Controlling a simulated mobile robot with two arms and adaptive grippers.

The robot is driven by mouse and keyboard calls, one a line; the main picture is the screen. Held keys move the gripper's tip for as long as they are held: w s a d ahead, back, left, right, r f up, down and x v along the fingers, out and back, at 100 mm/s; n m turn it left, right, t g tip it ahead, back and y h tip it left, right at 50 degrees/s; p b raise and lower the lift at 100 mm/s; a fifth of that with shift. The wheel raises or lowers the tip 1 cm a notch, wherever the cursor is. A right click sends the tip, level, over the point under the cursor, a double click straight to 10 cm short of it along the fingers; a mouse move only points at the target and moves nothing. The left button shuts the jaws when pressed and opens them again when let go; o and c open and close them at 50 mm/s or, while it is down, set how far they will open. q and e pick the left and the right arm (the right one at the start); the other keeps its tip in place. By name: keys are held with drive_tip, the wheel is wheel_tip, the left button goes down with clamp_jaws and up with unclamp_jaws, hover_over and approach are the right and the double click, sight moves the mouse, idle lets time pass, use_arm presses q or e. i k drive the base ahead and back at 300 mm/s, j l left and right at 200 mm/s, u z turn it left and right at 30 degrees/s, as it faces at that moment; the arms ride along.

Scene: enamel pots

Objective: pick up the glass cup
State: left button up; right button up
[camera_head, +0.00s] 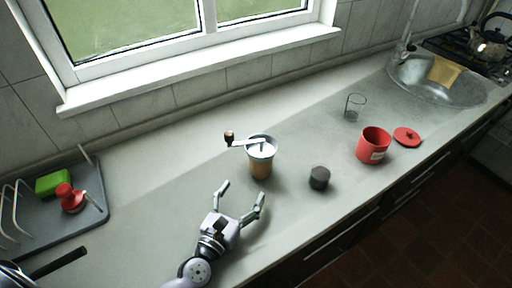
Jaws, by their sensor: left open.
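The glass cup (353,107) is clear and hard to see, with a dark rim outline. It stands on the counter (310,135) towards the back, left of the sink and behind the red pot. My left gripper (240,189) is open and empty over the front part of the counter. It is well to the left of the cup and nearer the front, with the coffee grinder just beyond its fingers. My right gripper does not show.
A coffee grinder (260,165) with a crank and a small dark jar (319,178) stand between gripper and cup. A red pot (372,148) and its red lid (407,137) are right of them. A sink (440,82) is far right; a dish rack (40,238) is left.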

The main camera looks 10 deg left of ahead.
sight(321, 174)
drive_tip(key=k+l, duration=0.2)
drive_tip(key=k, duration=0.3)
drive_tip(key=k+l, duration=0.25)
drive_tip(key=k, duration=0.2)
